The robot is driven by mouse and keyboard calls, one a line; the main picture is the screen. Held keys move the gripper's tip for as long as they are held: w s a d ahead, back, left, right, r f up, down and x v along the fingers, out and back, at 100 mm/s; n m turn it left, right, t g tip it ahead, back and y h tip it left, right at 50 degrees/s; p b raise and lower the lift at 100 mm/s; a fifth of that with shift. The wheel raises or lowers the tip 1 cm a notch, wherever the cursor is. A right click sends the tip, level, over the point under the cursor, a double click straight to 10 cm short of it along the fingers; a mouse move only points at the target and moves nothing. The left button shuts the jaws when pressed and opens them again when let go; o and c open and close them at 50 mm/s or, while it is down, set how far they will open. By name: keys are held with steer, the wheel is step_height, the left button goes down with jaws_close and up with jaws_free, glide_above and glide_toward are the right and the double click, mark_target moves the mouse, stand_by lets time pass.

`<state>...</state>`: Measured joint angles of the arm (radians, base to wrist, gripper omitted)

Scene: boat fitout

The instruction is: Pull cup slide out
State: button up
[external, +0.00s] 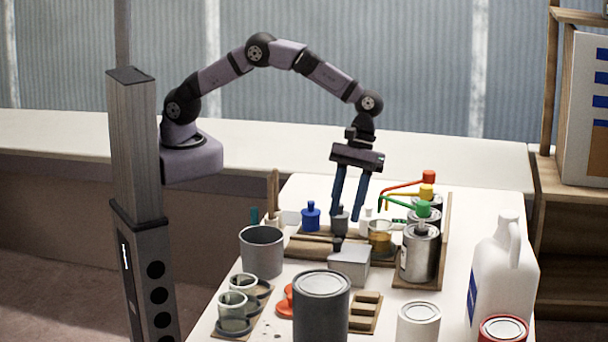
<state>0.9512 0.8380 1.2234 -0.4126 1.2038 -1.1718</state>
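A small wooden slide board (262,290) lies at the table's front left. It carries two pale cups, a rear cup (243,287) and a front cup (232,305), with dark rings around or beside them. I cannot tell for sure that this board is the cup slide. My gripper (348,219) points down over the back middle of the table, well behind and right of the board. Its two blue fingers are apart. A small grey bottle (340,224) shows by the fingertips, and I see no grip on it.
A grey pot (262,252) stands just behind the board, and a large dark can (321,308) stands to its right. A grey box (349,264), pump-topped cans (419,252) and a white jug (503,268) crowd the middle and right.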

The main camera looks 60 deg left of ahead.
mark_target(339, 233)
steer(key=shift+p+x, duration=0.55)
steer(key=shift+x, duration=2.95)
steer(key=shift+a, duration=0.1)
jaws_close()
